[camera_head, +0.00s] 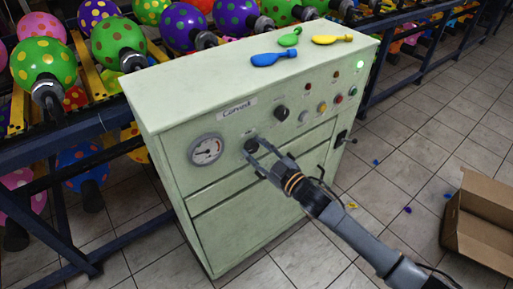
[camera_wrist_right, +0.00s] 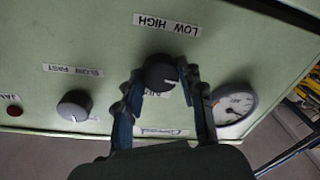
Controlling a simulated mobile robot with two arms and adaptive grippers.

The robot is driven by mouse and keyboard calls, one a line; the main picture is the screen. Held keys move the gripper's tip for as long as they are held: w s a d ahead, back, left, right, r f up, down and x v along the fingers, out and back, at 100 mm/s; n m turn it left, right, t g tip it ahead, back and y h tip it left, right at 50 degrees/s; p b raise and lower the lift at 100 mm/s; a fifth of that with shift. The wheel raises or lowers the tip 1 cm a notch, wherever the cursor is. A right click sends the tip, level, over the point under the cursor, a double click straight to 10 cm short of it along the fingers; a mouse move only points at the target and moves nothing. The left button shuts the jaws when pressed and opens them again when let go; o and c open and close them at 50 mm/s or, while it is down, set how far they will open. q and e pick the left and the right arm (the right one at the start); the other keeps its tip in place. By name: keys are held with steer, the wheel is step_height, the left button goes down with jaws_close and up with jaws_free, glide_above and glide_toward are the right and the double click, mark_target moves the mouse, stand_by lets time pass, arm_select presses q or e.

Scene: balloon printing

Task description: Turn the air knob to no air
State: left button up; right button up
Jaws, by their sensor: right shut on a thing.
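The pale green control cabinet (camera_head: 225,175) stands in the middle of the head view. The air knob (camera_wrist_right: 160,72) is a dark round knob below a LOW HIGH label in the wrist view, where the picture is upside down. It also shows in the head view (camera_head: 251,146), right of the pressure gauge (camera_head: 206,149). My right gripper (camera_head: 260,156) reaches the panel from the lower right and is shut on the air knob, one finger on each side. The knob's white pointer mark is partly visible, but its exact setting is hard to read. My left gripper is not in view.
A second dark knob (camera_wrist_right: 74,105) sits beside it under a SLOW FAST label. Coloured buttons (camera_head: 322,107) are farther right. Flat balloons (camera_head: 274,58) lie on the cabinet top. An open cardboard box (camera_head: 485,215) is on the tiled floor at the right.

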steer(key=n+p, duration=0.1)
steer(key=n, duration=0.4)
steer(key=shift+n, duration=0.3)
steer(key=n+p, duration=0.1)
steer(key=n, duration=0.3)
steer(key=shift+n+h, duration=0.3)
steer(key=shift+h, duration=0.1)
steer(key=o, duration=1.2)
steer(key=v, duration=1.2)
steer(key=shift+r, duration=0.25)
